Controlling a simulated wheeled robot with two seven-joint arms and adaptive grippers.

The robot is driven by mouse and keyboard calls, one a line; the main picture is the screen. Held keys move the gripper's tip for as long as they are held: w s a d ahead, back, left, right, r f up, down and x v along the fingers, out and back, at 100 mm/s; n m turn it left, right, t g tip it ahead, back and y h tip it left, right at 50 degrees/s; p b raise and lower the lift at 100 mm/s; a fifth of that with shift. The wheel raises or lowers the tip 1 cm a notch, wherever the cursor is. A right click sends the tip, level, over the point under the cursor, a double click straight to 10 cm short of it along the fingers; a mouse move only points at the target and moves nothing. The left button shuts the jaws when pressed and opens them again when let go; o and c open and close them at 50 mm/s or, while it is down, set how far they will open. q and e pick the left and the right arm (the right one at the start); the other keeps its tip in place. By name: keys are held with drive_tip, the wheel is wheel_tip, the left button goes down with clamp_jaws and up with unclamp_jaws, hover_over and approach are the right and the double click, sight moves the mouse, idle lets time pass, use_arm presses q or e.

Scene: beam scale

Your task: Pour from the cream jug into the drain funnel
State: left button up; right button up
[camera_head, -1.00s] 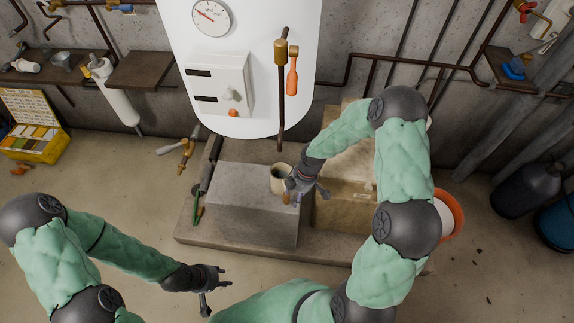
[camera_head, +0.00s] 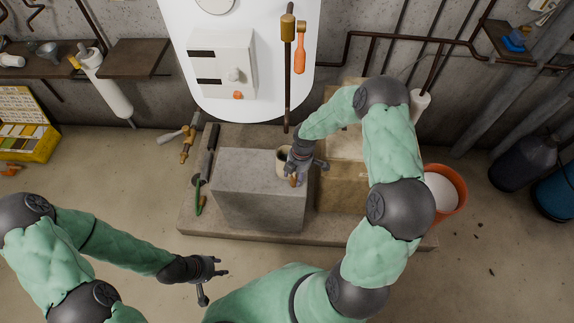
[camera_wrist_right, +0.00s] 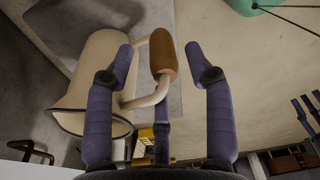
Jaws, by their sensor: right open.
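The cream jug (camera_head: 281,159) stands on the grey stone block, partly hidden by my right gripper (camera_head: 304,169). In the right wrist view the jug (camera_wrist_right: 98,78) has a pale body and a bent handle with a brown grip (camera_wrist_right: 163,55). My right gripper (camera_wrist_right: 160,62) is open, its fingers on both sides of the brown grip with gaps visible. My left gripper (camera_head: 214,284) is open and empty, low over the floor. A small grey funnel (camera_head: 47,49) is on the left wall shelf; I cannot tell if it is the drain funnel.
The grey block (camera_head: 255,200) sits on a low stone plinth, beside a tan block (camera_head: 341,194). Tools (camera_head: 207,165) lie left of the block. An orange bucket (camera_head: 461,195) stands right, behind my right arm.

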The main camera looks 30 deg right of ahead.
drive_tip(key=f, duration=0.2)
drive_tip(key=f+b, duration=0.1)
drive_tip(key=f, duration=0.1)
drive_tip(key=shift+a, duration=0.35)
drive_tip(key=shift+r, duration=0.1)
drive_tip(key=shift+c, duration=0.3)
clamp_jaws()
drive_tip(key=shift+r, duration=0.15)
